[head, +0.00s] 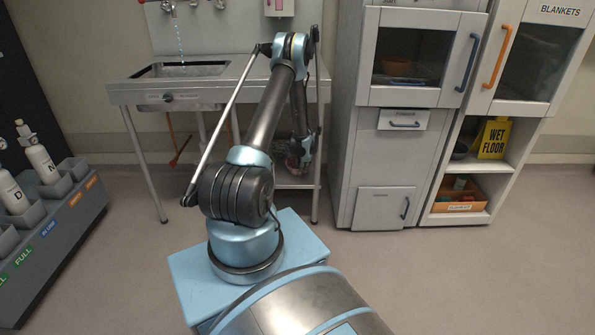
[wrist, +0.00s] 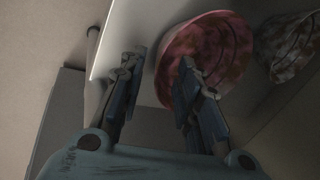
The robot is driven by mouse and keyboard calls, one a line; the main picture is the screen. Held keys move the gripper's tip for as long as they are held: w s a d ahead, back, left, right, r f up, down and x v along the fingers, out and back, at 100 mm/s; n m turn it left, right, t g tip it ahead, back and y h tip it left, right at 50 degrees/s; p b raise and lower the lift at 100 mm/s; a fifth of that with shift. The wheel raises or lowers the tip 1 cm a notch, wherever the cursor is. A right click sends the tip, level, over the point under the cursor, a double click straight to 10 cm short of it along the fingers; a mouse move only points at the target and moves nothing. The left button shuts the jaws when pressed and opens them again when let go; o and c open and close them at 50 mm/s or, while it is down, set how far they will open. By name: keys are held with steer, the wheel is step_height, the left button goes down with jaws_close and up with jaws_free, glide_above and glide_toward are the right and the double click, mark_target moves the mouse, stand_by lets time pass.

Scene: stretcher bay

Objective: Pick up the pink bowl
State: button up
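The pink bowl (wrist: 222,50), mottled pink and dark red, lies on a pale shelf in the wrist view, with its near rim toward my gripper. My gripper (wrist: 160,60) is open, its two fingers apart. The right finger overlaps the bowl in the picture, and the left finger is outside its left edge. I cannot tell whether either finger touches the bowl. In the head view, a small pinkish patch (head: 292,163) shows beside the end of my arm under the sink bench; most of it is hidden.
A grey-and-white patterned bowl (wrist: 288,45) sits close to the right of the pink bowl. The sink bench (head: 225,89) stands above its lower shelf (head: 290,182). A bench leg (head: 146,165) is at left. The cabinet (head: 385,150) stands to the right.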

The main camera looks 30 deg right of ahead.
mark_target(299, 175)
steer(key=shift+a+x, duration=0.2)
steer(key=shift+x, duration=2.8)
steer(key=shift+w, duration=0.15)
jaws_close()
